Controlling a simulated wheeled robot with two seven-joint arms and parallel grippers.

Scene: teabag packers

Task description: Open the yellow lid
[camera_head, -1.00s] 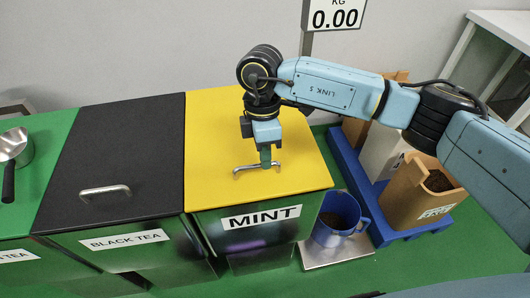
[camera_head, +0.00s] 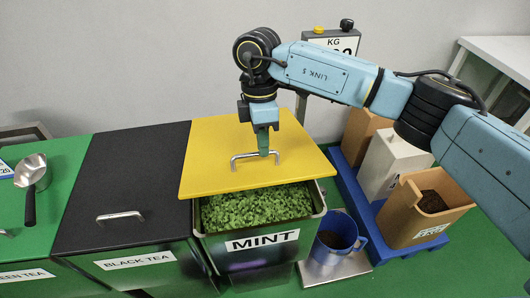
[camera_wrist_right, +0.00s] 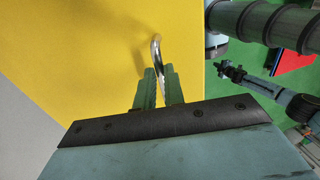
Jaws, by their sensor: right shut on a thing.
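The yellow lid (camera_head: 225,150) is partly open on the mint bin, its front edge raised and set back. Green mint leaves (camera_head: 255,207) show in the bin (camera_head: 263,245) below it. My right gripper (camera_head: 264,152) is shut on the lid's metal handle (camera_head: 240,158). In the right wrist view, the two fingers (camera_wrist_right: 159,88) close around the handle (camera_wrist_right: 155,50) above the yellow lid (camera_wrist_right: 85,55). My left gripper is not in view in the head view.
A black lid (camera_head: 125,185) covers the black tea bin on the left. A metal scoop (camera_head: 31,178) lies on the green lid (camera_head: 65,170). A blue jug (camera_head: 338,232) stands on a scale at the right. Boxes and bags stand on a blue pallet (camera_head: 365,208).

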